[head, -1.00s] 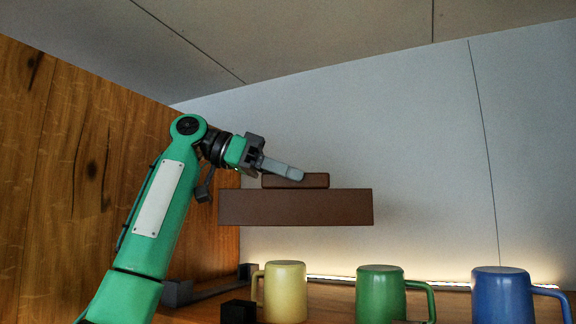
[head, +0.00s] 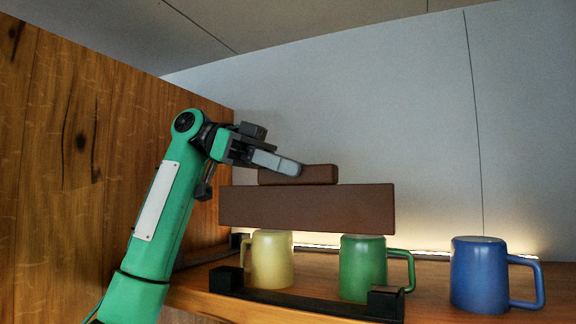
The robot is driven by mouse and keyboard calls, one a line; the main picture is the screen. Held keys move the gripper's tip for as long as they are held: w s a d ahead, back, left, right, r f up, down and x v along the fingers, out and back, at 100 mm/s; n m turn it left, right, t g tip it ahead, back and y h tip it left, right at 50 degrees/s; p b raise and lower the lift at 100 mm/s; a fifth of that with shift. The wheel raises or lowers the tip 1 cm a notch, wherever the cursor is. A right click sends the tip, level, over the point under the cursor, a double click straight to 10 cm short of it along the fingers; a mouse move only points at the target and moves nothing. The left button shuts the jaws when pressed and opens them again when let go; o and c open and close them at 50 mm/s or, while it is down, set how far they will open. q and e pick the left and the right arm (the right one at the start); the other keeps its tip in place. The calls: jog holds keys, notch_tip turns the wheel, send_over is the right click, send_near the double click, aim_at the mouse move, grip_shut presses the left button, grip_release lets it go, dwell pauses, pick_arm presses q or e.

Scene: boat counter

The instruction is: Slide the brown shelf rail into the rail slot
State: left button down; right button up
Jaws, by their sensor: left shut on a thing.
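The brown shelf rail (head: 306,208) is a long bar with a smaller brown grip block (head: 318,175) on top. My left gripper (head: 285,164) is shut on that block and holds the rail level, in the air above the shelf. In the picture the rail's lower edge meets the tops of the yellow and green mugs; I cannot tell if it touches them. A black rail slot (head: 310,304) with raised end blocks runs along the shelf's front edge, below the rail. Another dark strip (head: 208,258) lies at the left by the wooden wall. My right gripper is not in view.
A yellow mug (head: 271,260), a green mug (head: 362,270) and a blue mug (head: 478,276) stand in a row on the wooden shelf. A wooden wall (head: 70,170) rises on the left. The air above the blue mug is clear.

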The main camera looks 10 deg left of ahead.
aim_at(287, 210)
pick_arm(q)
jog(key=shift+f+b, duration=1.85)
jog(key=shift+f, duration=1.05)
jog(key=shift+p, duration=0.7)
jog(key=shift+s+f+b, duration=0.25)
jog(key=shift+f+b, duration=0.4)
jog(key=shift+f, duration=0.25)
jog(key=shift+w+r+p, duration=0.1)
jog(key=shift+r+p, duration=0.5)
jog(key=shift+p, duration=0.1)
jog(key=shift+w+p, duration=0.1)
jog(key=shift+p, duration=0.65)
dwell(1.2)
